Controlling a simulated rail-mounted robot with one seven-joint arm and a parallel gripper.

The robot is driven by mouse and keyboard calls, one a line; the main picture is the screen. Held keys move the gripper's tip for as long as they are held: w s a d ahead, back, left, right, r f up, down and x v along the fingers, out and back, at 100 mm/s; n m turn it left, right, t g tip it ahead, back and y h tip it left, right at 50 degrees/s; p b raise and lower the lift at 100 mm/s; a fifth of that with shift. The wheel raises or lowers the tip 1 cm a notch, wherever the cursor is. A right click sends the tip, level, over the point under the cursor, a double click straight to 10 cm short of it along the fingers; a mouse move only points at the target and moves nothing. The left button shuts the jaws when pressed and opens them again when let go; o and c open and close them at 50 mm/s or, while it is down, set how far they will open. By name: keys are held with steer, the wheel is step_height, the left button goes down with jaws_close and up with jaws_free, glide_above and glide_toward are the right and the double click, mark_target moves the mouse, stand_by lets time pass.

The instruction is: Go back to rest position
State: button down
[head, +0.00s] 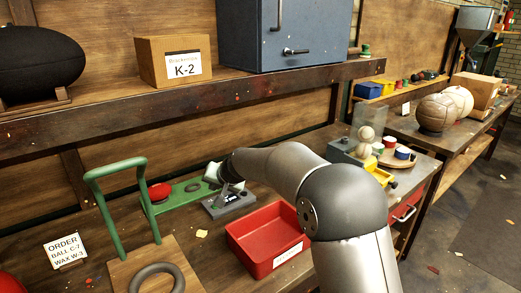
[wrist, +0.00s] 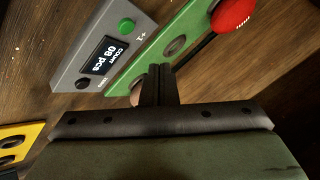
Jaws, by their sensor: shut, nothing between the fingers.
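My gripper (wrist: 158,82) is shut, its two dark fingers together with nothing between them. In the head view my gripper (head: 221,189) is at the end of my outstretched arm, low over the workbench near a grey counter box (head: 232,205). In the wrist view the counter box (wrist: 97,50) has a green button and a display reading 08 pcs. Something pale shows partly hidden behind the fingers.
A red bin (head: 265,245) stands right of the counter box, close to my arm. A green frame handle (head: 105,205) rises at left. A dark ring (head: 157,280) lies in front. The shelf (head: 190,102) above holds a K-2 box (head: 174,60) and a blue cabinet (head: 283,35).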

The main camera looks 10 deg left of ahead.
steer(key=s+d+r+h, duration=0.1)
steer(key=s+d, duration=0.4)
steer(key=d, duration=0.2)
steer(key=s+d+r+g+h+p, duration=0.1)
steer(key=s+d, duration=0.4)
steer(key=d, duration=0.3)
steer(key=s+d+g+h, duration=0.1)
steer(key=s+d, duration=0.5)
steer(key=d, duration=0.2)
steer(key=shift+s+d+r+h, duration=0.1)
steer(key=shift+r+h, duration=0.3)
steer(key=s+d+f+g+h, duration=0.1)
steer(key=s+d+f, duration=0.1)
steer(key=s+d, duration=0.5)
steer(key=s+d+f+g+h+p, duration=0.1)
steer(key=s+d, duration=0.6)
steer(key=s, duration=0.8)
steer(key=shift+d+f+m+g+h+p, duration=0.25)
steer(key=shift+f+g+h, duration=0.2)
steer(key=shift+g, duration=0.25)
